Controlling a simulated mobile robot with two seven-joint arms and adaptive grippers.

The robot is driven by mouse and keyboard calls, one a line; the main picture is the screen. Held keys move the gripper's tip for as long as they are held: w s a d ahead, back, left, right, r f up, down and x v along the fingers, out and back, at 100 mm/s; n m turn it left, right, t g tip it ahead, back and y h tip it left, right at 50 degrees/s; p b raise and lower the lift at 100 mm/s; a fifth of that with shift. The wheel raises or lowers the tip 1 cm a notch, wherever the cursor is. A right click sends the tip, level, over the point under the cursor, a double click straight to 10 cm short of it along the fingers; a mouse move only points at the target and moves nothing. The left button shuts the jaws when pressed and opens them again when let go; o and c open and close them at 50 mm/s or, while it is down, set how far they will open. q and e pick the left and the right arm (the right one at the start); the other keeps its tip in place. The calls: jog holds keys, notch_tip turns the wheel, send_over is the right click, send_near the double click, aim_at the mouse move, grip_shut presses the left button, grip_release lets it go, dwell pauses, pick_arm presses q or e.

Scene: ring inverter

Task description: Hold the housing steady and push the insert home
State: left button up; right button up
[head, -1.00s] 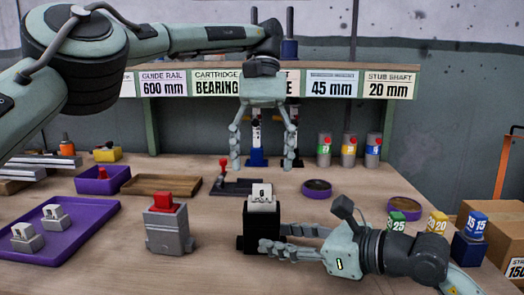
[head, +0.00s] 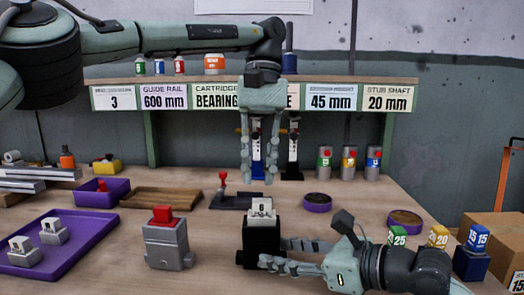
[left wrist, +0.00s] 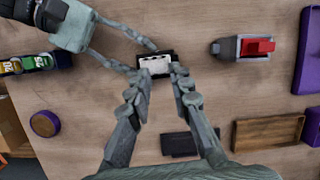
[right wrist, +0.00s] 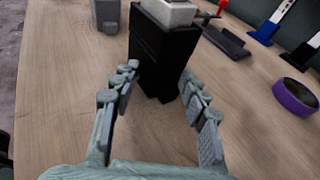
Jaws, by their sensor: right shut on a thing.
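The black housing (head: 262,245) stands upright on the bench in front. The white insert (head: 263,208) sticks up out of its top; how deep it sits is hidden. My right gripper (head: 276,252) is shut on the housing from the right, low down, with a finger on either side, as the right wrist view also shows the housing (right wrist: 160,50). My left gripper (head: 258,182) points down above the insert, partly closed, its fingertips apart and empty. In the left wrist view the insert (left wrist: 155,64) lies just beyond the fingertips.
A grey block with a red top (head: 165,245) stands left of the housing. A purple tray (head: 70,262) with two more white-topped grey parts is far left. A dark red-handled fixture (head: 237,198) lies behind. Several number-labelled blocks (head: 470,255) stand right.

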aim_at(262, 200)
pick_arm(q)
jog(key=r+t, duration=0.1)
jog(key=s+r+t, duration=0.1)
jog(key=r+t, duration=0.1)
jog(key=shift+s+d+r, duration=0.2)
jog(key=shift+d+r, duration=0.1)
grip_shut()
pick_arm(e)
jog(key=shift+s+f, duration=0.1)
jog(key=shift+f, duration=0.35)
pick_arm(q)
jog(key=shift+f, duration=3.95)
notch_tip(262, 200, up, 15)
pick_arm(e)
jog(key=o, duration=0.9)
pick_arm(q)
jog(key=shift+f, duration=0.1)
pick_arm(e)
jog(key=shift+o, duration=0.2)
jog(key=shift+r, duration=0.15)
